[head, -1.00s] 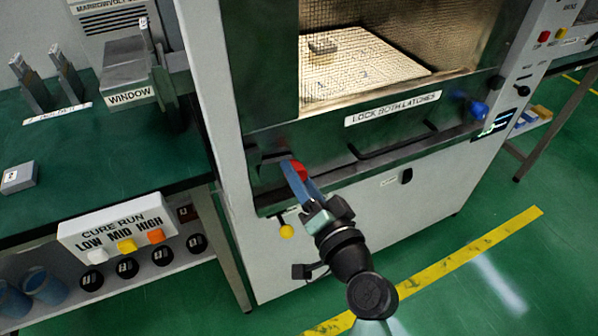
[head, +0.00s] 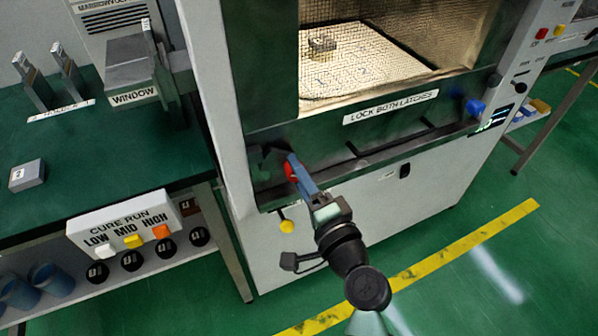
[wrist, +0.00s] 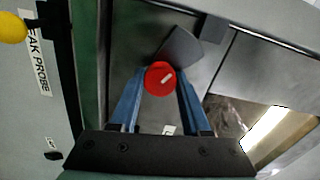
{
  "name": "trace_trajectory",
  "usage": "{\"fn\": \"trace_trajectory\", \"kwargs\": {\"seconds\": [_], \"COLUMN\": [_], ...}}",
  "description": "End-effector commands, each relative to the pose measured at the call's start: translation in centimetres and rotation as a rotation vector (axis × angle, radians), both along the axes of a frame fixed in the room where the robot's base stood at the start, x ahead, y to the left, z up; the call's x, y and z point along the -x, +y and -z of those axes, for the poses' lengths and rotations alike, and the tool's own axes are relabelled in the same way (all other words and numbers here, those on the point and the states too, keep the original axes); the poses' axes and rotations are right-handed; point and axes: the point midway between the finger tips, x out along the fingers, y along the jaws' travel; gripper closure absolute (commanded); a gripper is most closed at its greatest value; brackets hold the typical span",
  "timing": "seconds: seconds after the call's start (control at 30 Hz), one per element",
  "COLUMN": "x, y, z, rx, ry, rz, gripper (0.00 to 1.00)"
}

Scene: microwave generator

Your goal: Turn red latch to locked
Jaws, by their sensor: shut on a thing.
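The red latch knob (head: 290,172) is at the left end of the dark front panel of the microwave unit. In the wrist view the round red latch knob (wrist: 160,78) sits between my blue fingertips, with a short white mark tilted up to the right. A dark grey latch plate (wrist: 182,46) extends from behind it, up and to the right. My gripper (head: 296,166) is shut on the knob; it also shows in the wrist view (wrist: 160,88). In the head view the fingers partly cover the knob.
A blue knob (head: 475,107) is at the panel's right end. The label "LOCK BOTH LATCHES" (head: 391,107) lies between. A yellow ball (head: 287,226) sticks out below the red latch. A green bench (head: 90,170) stands at left.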

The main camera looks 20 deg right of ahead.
Motion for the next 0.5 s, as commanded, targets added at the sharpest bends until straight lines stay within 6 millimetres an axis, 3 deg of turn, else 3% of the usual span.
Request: {"fn": "trace_trajectory", "kwargs": {"seconds": [0.33,0.37,0.5], "x": [0.04,0.04,0.03], "y": [-0.04,-0.04,-0.04], "z": [0.08,0.08,0.06], "rx": [-0.007,-0.007,-0.005], "ry": [0.001,0.001,0.001], "rz": [0.001,0.001,0.001], "gripper": [1.00,0.50,0.24]}}
